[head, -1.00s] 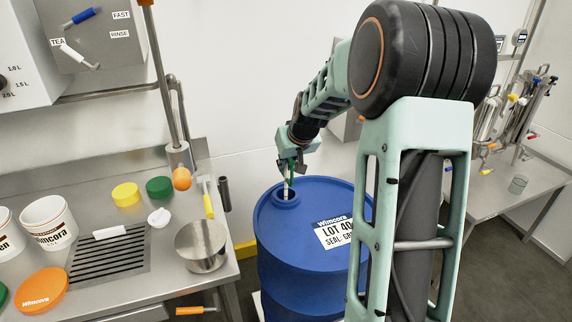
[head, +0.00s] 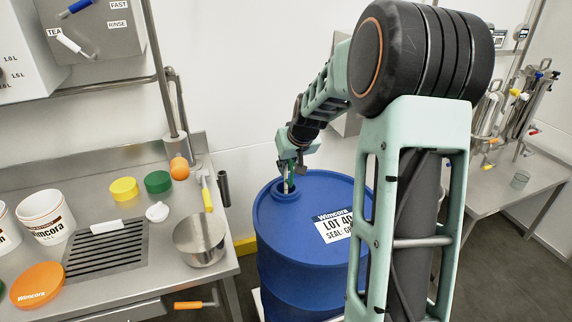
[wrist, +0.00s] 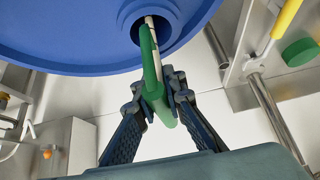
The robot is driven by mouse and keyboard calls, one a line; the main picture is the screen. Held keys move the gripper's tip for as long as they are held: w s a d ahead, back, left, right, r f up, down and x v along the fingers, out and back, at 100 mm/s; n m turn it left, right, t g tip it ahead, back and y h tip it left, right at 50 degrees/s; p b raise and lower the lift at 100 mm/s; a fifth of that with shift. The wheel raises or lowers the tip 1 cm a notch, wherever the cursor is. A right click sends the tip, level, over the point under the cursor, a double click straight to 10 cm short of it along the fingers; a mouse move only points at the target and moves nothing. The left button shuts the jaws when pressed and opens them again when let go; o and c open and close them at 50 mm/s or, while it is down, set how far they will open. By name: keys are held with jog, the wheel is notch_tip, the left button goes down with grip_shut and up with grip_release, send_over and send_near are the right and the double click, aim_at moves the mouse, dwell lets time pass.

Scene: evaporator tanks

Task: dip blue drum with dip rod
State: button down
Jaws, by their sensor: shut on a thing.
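The dip rod is a pale thin stick (wrist: 150,25) with dark marks and a green handle (wrist: 153,75). My gripper (head: 287,166) is shut on the green handle just above the opening; it also shows in the wrist view (wrist: 157,92). The rod's lower part goes into the drum opening. Its lower end is hidden inside.
A steel counter (head: 110,285) at left holds a steel pot (head: 200,240), a white tub (head: 46,217), and yellow (head: 124,190), green (head: 158,182) and orange (head: 38,285) lids. A wall is behind the drum.

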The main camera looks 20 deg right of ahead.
jog(key=shift+f+b, duration=1.05)
jog(key=shift+f, duration=0.4)
jog(key=shift+r, duration=0.1)
